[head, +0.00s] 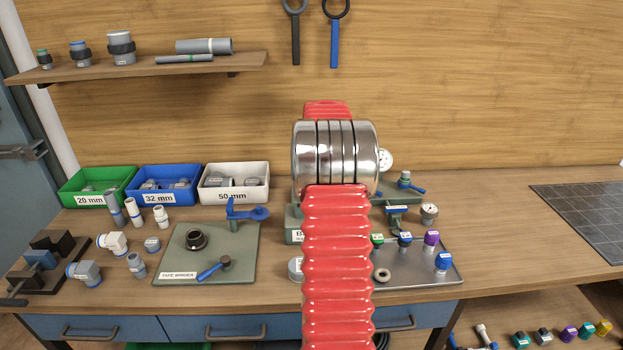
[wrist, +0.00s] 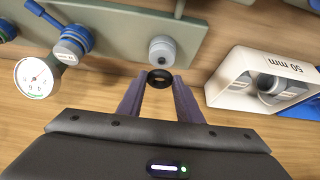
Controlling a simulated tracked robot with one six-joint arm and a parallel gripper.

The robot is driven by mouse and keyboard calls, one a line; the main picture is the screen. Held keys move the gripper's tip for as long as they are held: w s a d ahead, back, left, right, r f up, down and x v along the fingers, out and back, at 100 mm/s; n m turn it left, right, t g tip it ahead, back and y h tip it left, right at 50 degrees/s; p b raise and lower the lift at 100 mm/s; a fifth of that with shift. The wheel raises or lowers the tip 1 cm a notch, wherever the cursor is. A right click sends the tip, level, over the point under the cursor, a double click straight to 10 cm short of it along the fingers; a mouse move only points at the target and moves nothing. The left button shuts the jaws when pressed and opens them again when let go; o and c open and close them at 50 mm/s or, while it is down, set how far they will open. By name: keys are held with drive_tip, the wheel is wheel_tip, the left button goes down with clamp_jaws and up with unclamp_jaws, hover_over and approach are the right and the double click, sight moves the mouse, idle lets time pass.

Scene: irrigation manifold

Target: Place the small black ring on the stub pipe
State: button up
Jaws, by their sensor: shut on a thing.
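The small black ring (head: 381,341) cannot be made out with certainty low behind my arm in the head view. In the wrist view the small black ring (wrist: 160,80) is pinched between the two fingertips of my gripper (wrist: 159,84). The stub pipe (wrist: 162,49) is a short grey pipe on a green panel (wrist: 125,32), just beyond the ring in the wrist view. The ring appears apart from the stub, though the depth between them is hard to judge. In the head view my red arm hides my gripper and the stub.
A white 50 mm bin (wrist: 238,92) is close to the right of my gripper in the wrist view. A blue-collared fitting (wrist: 72,42) and a gauge (wrist: 34,77) are at left. In the head view a metal tray (head: 410,277) with coloured caps stands right of my arm.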

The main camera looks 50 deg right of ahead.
drive_tip(key=shift+f, duration=1.9)
drive_tip(key=o, duration=1.1)
drive_tip(key=shift+r, duration=0.15)
drive_tip(key=v, duration=1.1)
drive_tip(key=shift+s+a+r, duration=0.15)
drive_tip(key=shift+a+r, duration=0.05)
drive_tip(key=shift+r, duration=0.1)
